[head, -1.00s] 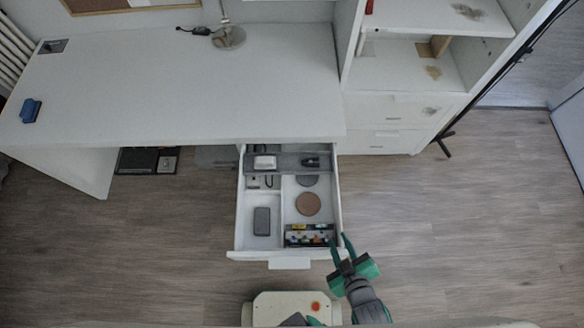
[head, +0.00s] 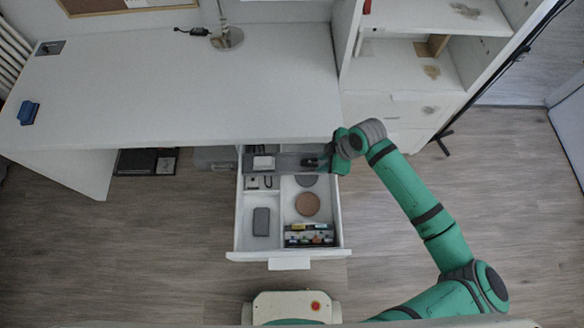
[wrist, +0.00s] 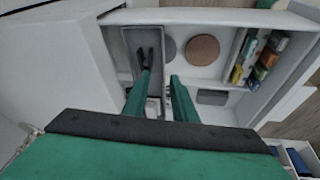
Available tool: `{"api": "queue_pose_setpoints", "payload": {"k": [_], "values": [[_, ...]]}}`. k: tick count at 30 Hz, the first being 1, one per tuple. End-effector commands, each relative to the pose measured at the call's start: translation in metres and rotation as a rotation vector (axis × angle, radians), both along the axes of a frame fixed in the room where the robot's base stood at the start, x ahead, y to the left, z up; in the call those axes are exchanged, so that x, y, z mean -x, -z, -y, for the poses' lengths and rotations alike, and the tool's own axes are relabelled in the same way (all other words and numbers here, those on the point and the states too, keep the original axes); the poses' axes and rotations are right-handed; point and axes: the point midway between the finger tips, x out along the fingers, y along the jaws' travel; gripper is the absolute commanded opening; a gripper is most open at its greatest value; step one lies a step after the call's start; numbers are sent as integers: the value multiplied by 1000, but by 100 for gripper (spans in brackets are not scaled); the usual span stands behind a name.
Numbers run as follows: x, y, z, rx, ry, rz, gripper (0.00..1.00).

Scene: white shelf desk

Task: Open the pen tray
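The pen tray, seemingly the long grey tray (head: 287,162), lies across the back of the pulled-out white drawer (head: 240,215). A white item (head: 263,162) and a small black item (head: 310,162) are in it. In the wrist view, the grey tray (wrist: 131,45) runs away from me. My gripper (head: 325,161) is at the tray's right end. In the wrist view, my gripper's fingers (wrist: 161,82) are apart. The left finger overlaps the tray's inside, and the right finger lies beyond its near wall. I cannot tell whether either touches it.
The drawer also holds a brown disc (head: 307,204), a grey disc (head: 306,180), a dark grey box (head: 261,221) and a row of coloured small items (head: 310,235). The desk top (head: 180,90) overhangs just behind the tray. Floor is clear right of the drawer.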

Motion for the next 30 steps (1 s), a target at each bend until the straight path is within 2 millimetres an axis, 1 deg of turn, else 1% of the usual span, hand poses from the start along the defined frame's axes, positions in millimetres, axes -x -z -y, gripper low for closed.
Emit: {"api": "queue_pose_setpoints", "payload": {"k": [1,3,6,10,13,17,24,30], "values": [[-6,-5,-19,-17,-47,-24,25],[-9,-12,-37,-35,-97,-55,25],[-11,-19,-54,-57,-149,-88,25],[-11,-24,-63,-71,-180,-108,25],[-11,-20,-65,-74,-183,-113,25],[-10,-4,-71,-76,-181,-114,25],[-10,35,-87,-75,-180,-113,25],[-10,61,-99,-74,-182,-113,25]]}}
